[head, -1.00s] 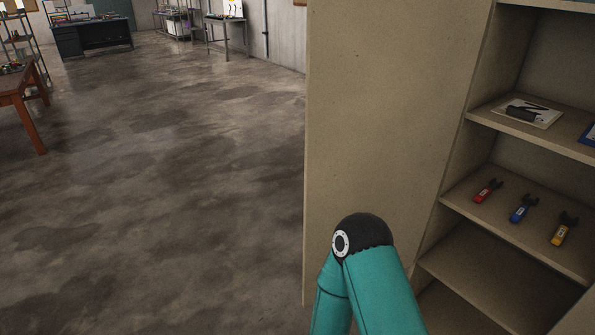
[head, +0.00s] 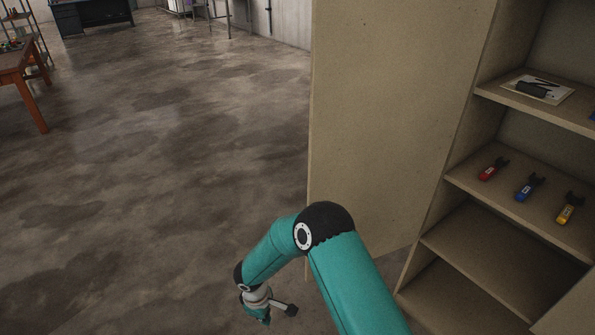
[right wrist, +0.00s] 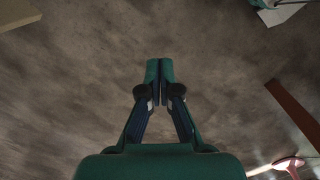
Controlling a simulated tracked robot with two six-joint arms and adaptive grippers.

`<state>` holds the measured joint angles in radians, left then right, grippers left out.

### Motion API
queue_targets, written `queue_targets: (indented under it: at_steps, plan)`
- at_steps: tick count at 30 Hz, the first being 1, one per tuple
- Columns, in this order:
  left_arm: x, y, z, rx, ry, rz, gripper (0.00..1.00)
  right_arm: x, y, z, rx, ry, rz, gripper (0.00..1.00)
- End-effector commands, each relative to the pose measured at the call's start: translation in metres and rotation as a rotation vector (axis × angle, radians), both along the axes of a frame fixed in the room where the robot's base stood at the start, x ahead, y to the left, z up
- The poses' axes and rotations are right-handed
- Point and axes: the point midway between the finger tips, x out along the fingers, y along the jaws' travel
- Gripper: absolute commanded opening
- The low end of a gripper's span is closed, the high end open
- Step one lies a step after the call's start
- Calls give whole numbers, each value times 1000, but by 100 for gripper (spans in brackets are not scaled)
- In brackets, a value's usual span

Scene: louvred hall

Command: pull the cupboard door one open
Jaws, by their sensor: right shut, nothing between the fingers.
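The cupboard door one (head: 390,120) shows in the head view as a tall, plain beige panel. It stands swung out to the left of the open shelves, joined to the cupboard (head: 432,222) along its right side. No handle shows on this face. My right gripper (head: 276,314) is low in front of the door's lower left part, over the floor in the picture, and partly hidden behind its own wrist. In the right wrist view its fingers (right wrist: 159,76) are together and empty, with bare floor beyond them. My left gripper is not in view.
The shelves hold red (head: 493,168), blue (head: 529,187) and yellow (head: 569,208) tools, and a white sheet (head: 540,89) with a dark item. A beige panel (head: 572,312) fills the lower right corner. Open concrete floor (head: 150,190) lies left. A brown table (head: 25,75) stands far left.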

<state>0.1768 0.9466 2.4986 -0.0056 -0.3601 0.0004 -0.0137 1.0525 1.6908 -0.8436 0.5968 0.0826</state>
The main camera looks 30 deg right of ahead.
Motion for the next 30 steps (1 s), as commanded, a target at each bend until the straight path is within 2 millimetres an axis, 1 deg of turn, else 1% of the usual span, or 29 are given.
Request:
queue_targets:
  at_steps: [1, 2, 3, 5, 6, 7, 8, 9, 11, 12, 15, 18, 21, 26, 30]
  plan:
    - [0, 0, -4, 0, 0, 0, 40, 41, -17, 16, -129, -60, 59, 0]
    - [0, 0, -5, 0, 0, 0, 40, 63, -29, 29, -216, -94, 85, 0]
    - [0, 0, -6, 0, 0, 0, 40, 93, -46, 53, -338, -144, 108, 0]
    - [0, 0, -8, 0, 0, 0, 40, 133, -68, 97, -524, -226, 110, 0]
    - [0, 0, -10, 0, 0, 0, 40, 155, -81, 131, -647, -284, 95, 0]
    - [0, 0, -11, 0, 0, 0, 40, 168, -88, 158, -735, -327, 75, 0]
    - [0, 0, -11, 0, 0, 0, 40, 178, -95, 185, -819, -368, 46, 0]
    - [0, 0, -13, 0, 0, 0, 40, 188, -102, 221, -921, -422, 1, 0]
    - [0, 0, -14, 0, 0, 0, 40, 194, -108, 271, -1056, -496, -77, 0]
    - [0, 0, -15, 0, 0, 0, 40, 194, -111, 300, -1131, -537, -132, 0]
    - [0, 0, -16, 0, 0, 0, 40, 185, -112, 355, -1268, -615, -255, 0]
    - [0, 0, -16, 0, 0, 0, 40, 176, -112, 386, -1343, -658, -339, 0]
    - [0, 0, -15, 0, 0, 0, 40, 171, -116, 398, -1373, -673, -375, 0]
    - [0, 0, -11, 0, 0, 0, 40, 173, -133, 401, -1379, -672, -379, 0]
    - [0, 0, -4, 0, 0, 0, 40, 176, -159, 401, -1378, -670, -380, 0]
